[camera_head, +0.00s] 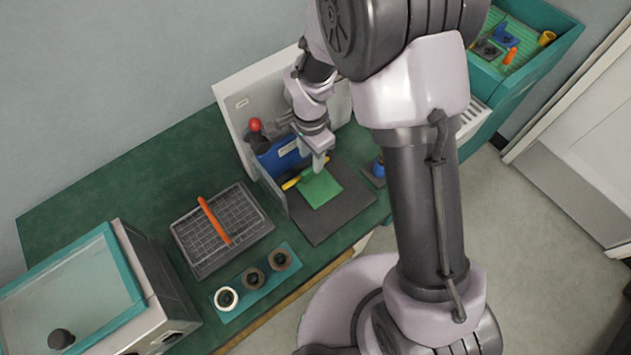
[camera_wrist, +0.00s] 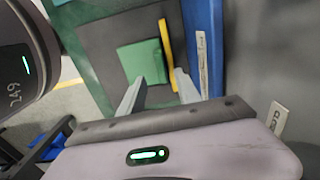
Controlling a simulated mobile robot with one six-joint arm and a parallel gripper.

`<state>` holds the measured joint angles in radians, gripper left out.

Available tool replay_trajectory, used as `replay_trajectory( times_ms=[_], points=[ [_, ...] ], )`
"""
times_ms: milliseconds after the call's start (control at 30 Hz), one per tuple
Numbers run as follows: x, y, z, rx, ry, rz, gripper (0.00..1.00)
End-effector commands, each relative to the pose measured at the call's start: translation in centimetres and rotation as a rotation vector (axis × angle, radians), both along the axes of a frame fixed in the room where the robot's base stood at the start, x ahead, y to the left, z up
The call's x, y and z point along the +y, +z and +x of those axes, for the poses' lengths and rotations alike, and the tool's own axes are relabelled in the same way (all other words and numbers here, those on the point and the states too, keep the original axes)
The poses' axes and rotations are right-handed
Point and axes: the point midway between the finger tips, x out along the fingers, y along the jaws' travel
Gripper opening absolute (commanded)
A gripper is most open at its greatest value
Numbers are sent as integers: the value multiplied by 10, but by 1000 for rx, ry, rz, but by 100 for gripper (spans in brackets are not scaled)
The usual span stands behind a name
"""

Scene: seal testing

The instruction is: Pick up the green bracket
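A bright green flat piece (camera_head: 320,188) lies on a dark mat (camera_head: 345,208) on the bench. It looks like a thin square sheet or cloth, and I cannot tell whether it is the green bracket. It also shows in the wrist view (camera_wrist: 143,60). No other clearly green bracket shows. My gripper (camera_head: 319,164) points down over the far edge of the green piece. In the wrist view my gripper (camera_wrist: 158,76) has its two fingers apart with nothing held between them. The fingertips overlap the edge of the green piece, and contact cannot be told.
A yellow stick (camera_head: 291,183) lies beside the green piece. A grey grid tray (camera_head: 190,250) with an orange bar is left. A teal bin (camera_head: 520,75) holds small coloured parts.

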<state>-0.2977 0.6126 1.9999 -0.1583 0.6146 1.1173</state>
Motion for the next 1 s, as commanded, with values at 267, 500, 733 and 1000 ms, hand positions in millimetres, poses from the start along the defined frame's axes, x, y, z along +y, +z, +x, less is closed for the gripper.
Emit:
replay_trajectory(
  times_ms=[267,500,733,1000],
  points=[
    [1,-34,-1,1,-1,1,40],
    [2,-75,-1,0,0,0,40],
    [2,-73,-1,-1,0,1,28],
    [2,-73,-1,-1,0,1,0]
  ],
)
